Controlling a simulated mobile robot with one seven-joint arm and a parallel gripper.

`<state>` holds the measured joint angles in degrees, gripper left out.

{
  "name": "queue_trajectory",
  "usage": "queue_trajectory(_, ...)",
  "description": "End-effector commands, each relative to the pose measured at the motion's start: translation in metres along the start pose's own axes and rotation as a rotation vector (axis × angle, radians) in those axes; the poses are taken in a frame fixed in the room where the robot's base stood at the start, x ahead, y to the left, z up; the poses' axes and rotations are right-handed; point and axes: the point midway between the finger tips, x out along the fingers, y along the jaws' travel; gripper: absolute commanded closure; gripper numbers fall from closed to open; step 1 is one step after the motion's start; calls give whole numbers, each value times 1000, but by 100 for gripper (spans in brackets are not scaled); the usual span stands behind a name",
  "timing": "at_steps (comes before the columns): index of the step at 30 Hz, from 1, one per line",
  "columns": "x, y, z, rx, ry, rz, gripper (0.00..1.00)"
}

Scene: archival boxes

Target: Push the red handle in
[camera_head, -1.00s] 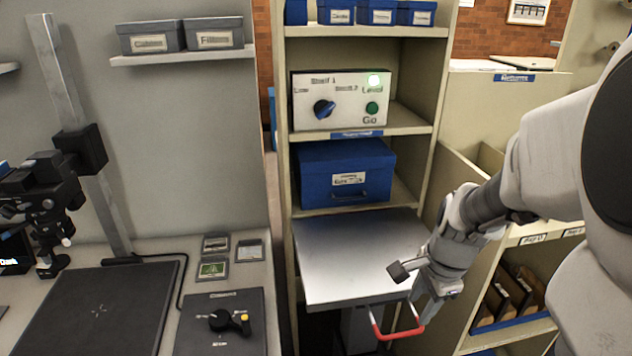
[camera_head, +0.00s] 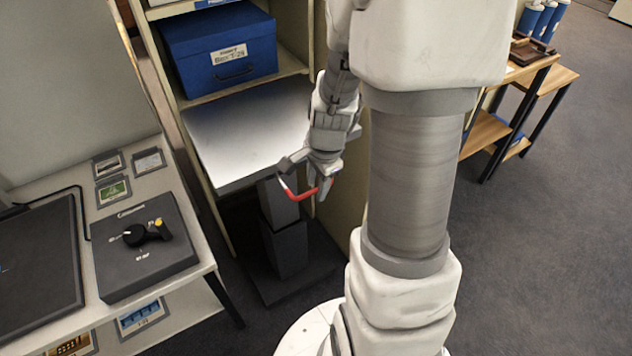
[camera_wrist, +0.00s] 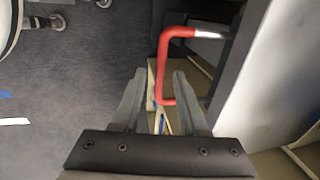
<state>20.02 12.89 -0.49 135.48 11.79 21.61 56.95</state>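The red handle (camera_head: 303,196) is a U-shaped bar with pale ends, on the front edge of a silver sliding shelf (camera_head: 235,130) in the head view. My gripper (camera_head: 318,182) is at the right side of the handle, pointing down. In the wrist view, the handle (camera_wrist: 164,60) runs from the shelf edge, and its lower end lies between the two fingers of my gripper (camera_wrist: 160,75). The fingers are apart with a gap around the bar. I cannot tell whether one of them touches it.
A blue box (camera_head: 218,55) stands on the shelf above. A dark column and base (camera_head: 285,250) stand below the silver shelf. A bench with a black control panel (camera_head: 145,245) is at left. Open carpet (camera_head: 545,255) lies at right.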

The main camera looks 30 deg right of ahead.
Motion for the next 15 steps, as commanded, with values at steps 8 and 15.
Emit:
queue_trajectory(8, 0, 0, 0, 0, 0, 0, 100)
queue_trajectory(15, 0, 0, 0, 0, 0, 1, 100)
